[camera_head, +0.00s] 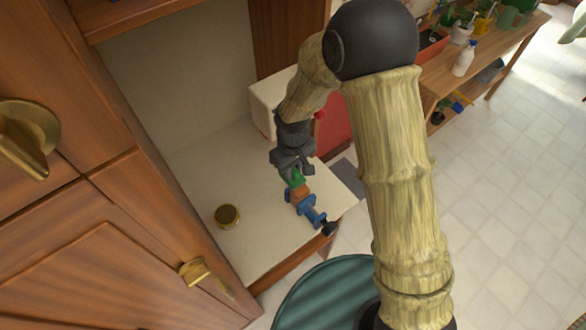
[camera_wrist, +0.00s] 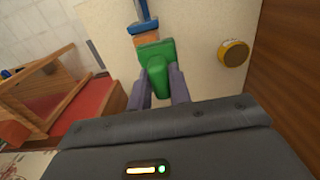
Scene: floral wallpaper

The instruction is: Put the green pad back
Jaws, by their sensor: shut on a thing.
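The green pad (camera_head: 296,180) is between the fingers of my gripper (camera_head: 292,163), above or at the pale shelf surface (camera_head: 268,240). In the wrist view, the green pad (camera_wrist: 156,72) shows a rounded part between the two grey fingers of my gripper (camera_wrist: 160,85) and a wider part beyond them. My gripper is shut on it. An orange piece (camera_head: 300,195) and a blue piece (camera_head: 311,213) are in line beyond the green pad; whether they are joined to it or only touch it, I cannot tell. The pad's underside is hidden.
A round brass piece (camera_head: 228,215) sits on the shelf to the left. A wooden cabinet door (camera_head: 90,260) with brass knobs borders the left side. A white and red box (camera_head: 335,130) is behind my arm. The shelf between brass piece and cabinet wall is clear.

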